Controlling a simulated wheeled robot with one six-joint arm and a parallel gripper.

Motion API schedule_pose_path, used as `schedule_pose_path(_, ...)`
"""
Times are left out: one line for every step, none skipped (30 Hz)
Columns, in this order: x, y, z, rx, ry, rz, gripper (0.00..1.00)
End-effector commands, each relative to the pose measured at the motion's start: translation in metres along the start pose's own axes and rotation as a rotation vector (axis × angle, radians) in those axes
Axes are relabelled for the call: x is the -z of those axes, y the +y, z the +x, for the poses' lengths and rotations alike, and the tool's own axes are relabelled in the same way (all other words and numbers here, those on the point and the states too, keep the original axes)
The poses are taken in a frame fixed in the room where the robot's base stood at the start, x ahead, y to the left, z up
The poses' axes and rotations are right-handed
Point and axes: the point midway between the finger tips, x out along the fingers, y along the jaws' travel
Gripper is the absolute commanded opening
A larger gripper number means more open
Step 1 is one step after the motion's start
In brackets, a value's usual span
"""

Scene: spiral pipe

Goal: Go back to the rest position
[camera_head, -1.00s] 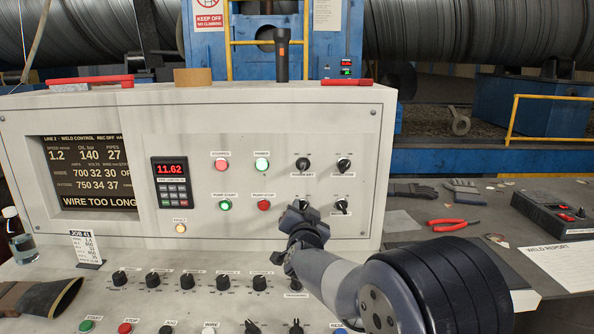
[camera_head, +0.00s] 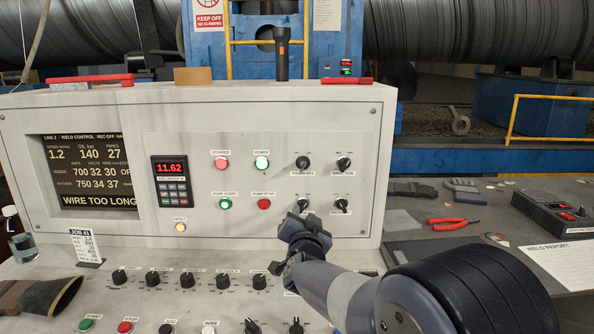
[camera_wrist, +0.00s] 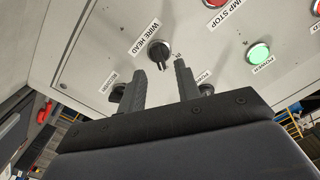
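My gripper (camera_head: 304,226) is in front of the lower right part of the control panel (camera_head: 130,225). In the wrist view my gripper (camera_wrist: 159,78) is open, its two fingers apart with nothing between them. The wire head knob (camera_wrist: 158,50), black with a pointer, shows just past the fingertips and appears apart from them. In the head view this knob (camera_head: 303,204) shows right above my gripper. No object is held.
The sloped desk below has a row of black knobs (camera_head: 190,281) and buttons. Red pliers (camera_head: 446,224), gloves and a control box (camera_head: 550,217) lie on the right table. A flashlight (camera_head: 281,55) stands on top.

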Motion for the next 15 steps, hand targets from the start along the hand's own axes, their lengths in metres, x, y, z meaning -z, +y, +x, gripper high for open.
schedule_pose_path(0.0, 0.001, 0.011, -0.002, 0.0, -0.001, 0.32)
schedule_pose_path(0.0, 0.001, 0.016, -0.002, 0.001, -0.001, 0.32)
schedule_pose_path(0.0, 0.0, 0.023, -0.001, 0.0, -0.001, 0.32)
schedule_pose_path(0.0, 0.0, 0.028, -0.001, -0.001, -0.001, 0.32)
schedule_pose_path(0.0, 0.0, 0.034, -0.001, 0.0, -0.001, 0.32)
schedule_pose_path(0.0, 0.001, 0.041, -0.001, 0.0, -0.002, 0.32)
schedule_pose_path(0.0, 0.001, 0.046, -0.001, 0.001, -0.002, 0.32)
schedule_pose_path(0.003, -0.002, 0.044, -0.001, -0.001, -0.029, 0.32)
schedule_pose_path(0.004, -0.003, 0.043, -0.001, -0.003, -0.064, 0.32)
schedule_pose_path(0.004, -0.003, 0.043, -0.001, -0.003, -0.089, 0.32)
schedule_pose_path(0.004, -0.003, 0.043, -0.001, -0.002, -0.114, 0.32)
schedule_pose_path(0.004, -0.003, 0.042, -0.001, -0.002, -0.146, 0.32)
schedule_pose_path(0.004, -0.003, 0.042, -0.001, -0.003, -0.169, 0.32)
schedule_pose_path(0.004, -0.003, 0.042, -0.001, -0.003, -0.193, 0.32)
schedule_pose_path(0.004, -0.003, 0.042, -0.001, -0.003, -0.223, 0.32)
